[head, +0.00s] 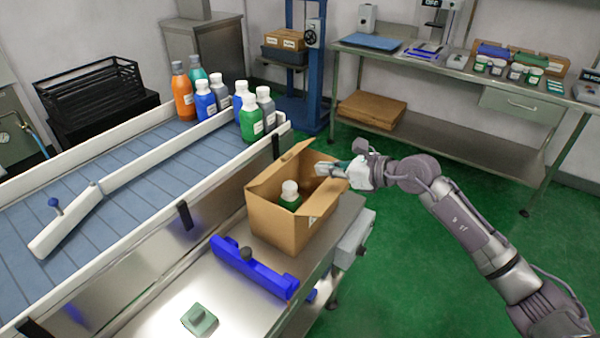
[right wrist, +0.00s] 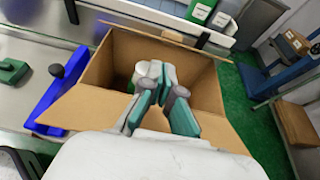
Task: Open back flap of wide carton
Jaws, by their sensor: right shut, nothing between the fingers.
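The open brown carton (head: 272,218) stands on the metal bench beside the conveyor, with a white-capped green bottle (head: 290,197) inside. One flap stands up along its conveyor side (head: 280,164); it shows as a narrow strip at the top of the right wrist view (right wrist: 165,36). A flap on my arm's side is folded outward and down (right wrist: 85,107). My right gripper (head: 323,169) is shut and empty, over the carton's opening near its right rim. In the right wrist view its fingers (right wrist: 160,84) partly hide the inside and the bottle. My left gripper is not in view.
A blue fixture (head: 255,268) and a green block (head: 199,319) sit on the bench in front of the carton. Several bottles stand on the conveyor (head: 150,175) behind. Green floor to the right is clear up to the back workbench (head: 440,135).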

